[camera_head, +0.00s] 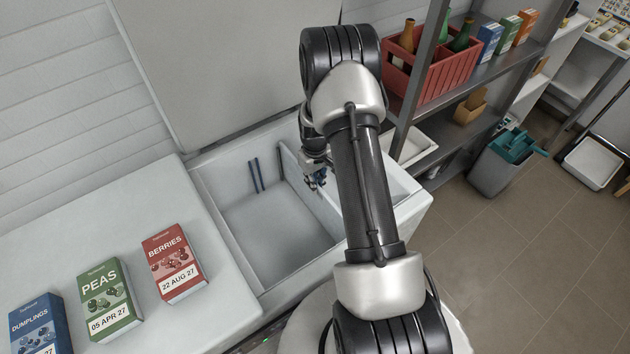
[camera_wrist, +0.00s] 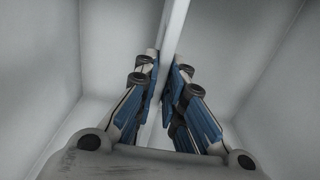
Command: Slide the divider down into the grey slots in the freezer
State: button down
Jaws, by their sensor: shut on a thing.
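The open chest freezer (camera_head: 212,198) is in the middle of the head view, with its lid raised behind it. My gripper (camera_head: 318,182) reaches down inside the right part of the freezer. In the wrist view its blue-padded fingers (camera_wrist: 165,95) are shut on the thin, pale divider (camera_wrist: 175,30), one finger on each side of its upper edge. The divider (camera_head: 297,166) stands roughly upright in the freezer; my arm hides part of it. I cannot tell whether the divider's ends sit in grey slots.
A shelf rack at right holds a red crate (camera_head: 425,75) of bottles. The freezer floor (camera_head: 275,232) left of the divider is bare.

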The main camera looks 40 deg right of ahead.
jog(key=shift+f+b, duration=0.35)
jog(key=shift+f, duration=0.35)
jog(key=c, duration=1.6)
grip_release()
notch_tip(320, 180, up, 12)
